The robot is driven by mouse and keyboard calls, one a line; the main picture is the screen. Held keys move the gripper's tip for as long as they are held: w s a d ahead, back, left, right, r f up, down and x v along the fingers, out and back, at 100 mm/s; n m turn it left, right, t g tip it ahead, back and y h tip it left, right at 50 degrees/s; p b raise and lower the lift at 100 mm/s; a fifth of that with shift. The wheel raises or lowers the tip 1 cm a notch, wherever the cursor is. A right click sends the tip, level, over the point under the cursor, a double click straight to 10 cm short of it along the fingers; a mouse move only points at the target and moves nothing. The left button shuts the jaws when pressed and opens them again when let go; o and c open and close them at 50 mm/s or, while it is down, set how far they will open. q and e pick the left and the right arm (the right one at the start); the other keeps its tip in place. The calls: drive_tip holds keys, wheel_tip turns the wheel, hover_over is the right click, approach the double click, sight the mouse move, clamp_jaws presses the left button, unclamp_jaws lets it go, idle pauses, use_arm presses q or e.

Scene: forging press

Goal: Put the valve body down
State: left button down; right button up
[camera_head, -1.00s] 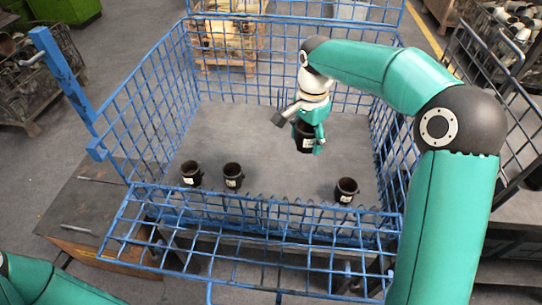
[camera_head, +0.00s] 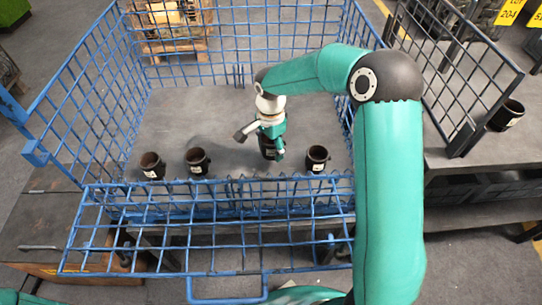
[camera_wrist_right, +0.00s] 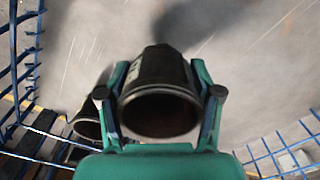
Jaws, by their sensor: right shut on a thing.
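My right gripper (camera_head: 270,147) is shut on a dark valve body (camera_head: 267,151) inside the blue wire cage. It holds the valve body roughly upright, low over the grey cage floor (camera_head: 215,115). I cannot tell whether its base touches the floor. In the right wrist view the valve body (camera_wrist_right: 160,100) sits between the two fingers, its round open end facing the camera. Two more valve bodies (camera_head: 152,166) (camera_head: 197,162) stand to the left and one (camera_head: 317,160) to the right, near the front mesh. My left gripper is out of view.
The cage's blue front mesh (camera_head: 210,200) and side walls stand close around the row. Floor behind the row is clear. Another valve body (camera_head: 507,115) is on the grey table at right, by a dark mesh panel (camera_head: 455,75). A neighbouring valve body (camera_wrist_right: 88,120) shows in the wrist view.

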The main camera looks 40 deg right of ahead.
sight(271, 156)
wheel_tip(271, 156, down, 4)
drive_tip(key=shift+f, duration=0.1)
drive_tip(key=o, duration=1.6)
drive_tip(key=shift+c, duration=0.2)
drive_tip(key=shift+s, duration=0.1)
wheel_tip(271, 156, up, 12)
drive_tip(key=shift+r+p, duration=0.1)
drive_tip(key=shift+p, duration=0.4)
